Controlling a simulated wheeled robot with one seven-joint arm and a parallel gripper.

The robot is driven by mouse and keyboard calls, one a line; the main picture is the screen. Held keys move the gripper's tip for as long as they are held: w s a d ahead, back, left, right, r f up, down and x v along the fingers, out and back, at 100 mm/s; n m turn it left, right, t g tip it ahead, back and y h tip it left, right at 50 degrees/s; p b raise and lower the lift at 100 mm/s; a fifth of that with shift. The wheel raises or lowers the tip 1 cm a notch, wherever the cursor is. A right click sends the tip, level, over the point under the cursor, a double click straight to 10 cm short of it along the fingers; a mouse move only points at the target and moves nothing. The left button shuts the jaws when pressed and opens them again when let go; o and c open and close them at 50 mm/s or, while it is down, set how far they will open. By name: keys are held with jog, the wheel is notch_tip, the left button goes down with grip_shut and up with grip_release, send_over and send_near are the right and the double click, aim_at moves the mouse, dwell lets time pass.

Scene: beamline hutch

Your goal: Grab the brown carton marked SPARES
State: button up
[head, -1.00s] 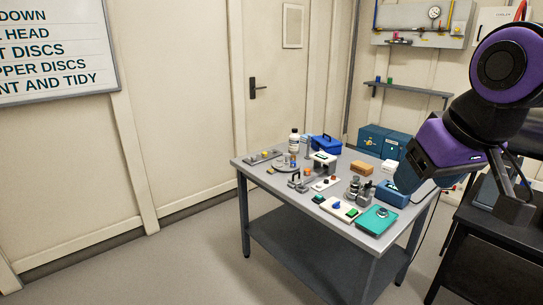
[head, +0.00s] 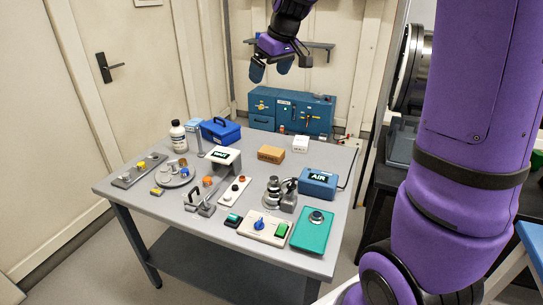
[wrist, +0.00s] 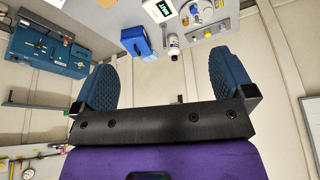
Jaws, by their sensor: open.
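The brown carton (head: 271,154) lies on the grey table (head: 230,265), right of the table's middle, with dark lettering on its front that is too small to read surely. My gripper (head: 271,68) is high above the table's far edge, beyond and above the carton and well apart from it. In the wrist view my gripper (wrist: 168,85) shows two blue ridged fingers spread wide with nothing between them. The carton is not seen in the wrist view.
A blue case (head: 221,131), a bottle (head: 178,135) and a teal cabinet (head: 290,108) stand further back.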

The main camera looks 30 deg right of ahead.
jog(key=w+d+f, duration=0.4)
jog(key=w+f, duration=0.3)
jog(key=w, duration=0.2)
jog(key=n+y, duration=0.1)
jog(key=n, duration=0.2)
send_over(272, 151)
jog(key=s+d, duration=0.3)
notch_tip(272, 151, down, 28)
jog(key=shift+a+r, duration=0.1)
jog(key=shift+r, duration=0.05)
jog(key=shift+w+f, duration=0.1)
jog(key=shift+f, duration=0.25)
jog(key=x, duration=0.5)
jog(key=shift+a+f, duration=0.1)
jog(key=shift+f, duration=0.05)
jog(key=shift+a+x, duration=0.2)
jog(key=shift+x, duration=1.05)
jog(key=shift+a+x, duration=0.15)
jog(key=shift+x, duration=1.1)
jog(key=shift+f, duration=0.2)
